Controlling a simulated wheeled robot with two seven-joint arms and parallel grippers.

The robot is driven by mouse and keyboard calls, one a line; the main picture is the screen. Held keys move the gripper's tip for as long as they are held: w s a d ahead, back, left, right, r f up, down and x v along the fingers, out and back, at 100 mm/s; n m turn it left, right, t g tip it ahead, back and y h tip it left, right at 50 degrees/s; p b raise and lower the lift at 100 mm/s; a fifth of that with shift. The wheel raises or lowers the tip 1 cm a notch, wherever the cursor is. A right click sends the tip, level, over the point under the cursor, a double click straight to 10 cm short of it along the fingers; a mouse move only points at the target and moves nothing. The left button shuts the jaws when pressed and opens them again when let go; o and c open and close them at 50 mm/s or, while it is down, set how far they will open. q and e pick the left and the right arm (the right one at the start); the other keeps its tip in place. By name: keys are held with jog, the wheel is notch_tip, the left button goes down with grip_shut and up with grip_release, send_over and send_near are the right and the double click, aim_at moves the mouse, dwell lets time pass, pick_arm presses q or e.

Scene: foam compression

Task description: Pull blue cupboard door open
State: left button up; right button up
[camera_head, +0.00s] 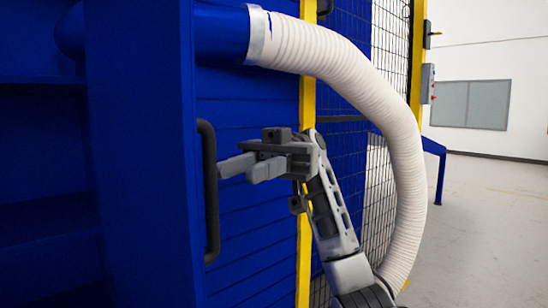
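The blue cupboard door (145,160) stands as a tall panel at the left, seen at a steep angle. Its black bar handle (211,195) runs upright along the panel's right side. Dark blue shelf-like surfaces (40,130) show left of the panel, so the door appears to stand open. My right gripper (236,172) points left toward the handle, with its two grey fingers apart and nothing seen between them. The farther fingertip is close beside the handle; I cannot tell whether it touches. My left gripper is not in view.
A white ribbed hose (345,70) curves from a blue pipe (220,35) down behind my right arm. A yellow post (306,240) and black mesh fence (345,110) stand behind the arm. Open floor (485,220) lies at the right.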

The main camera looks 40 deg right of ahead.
jog(key=v, duration=0.9)
dwell(0.3)
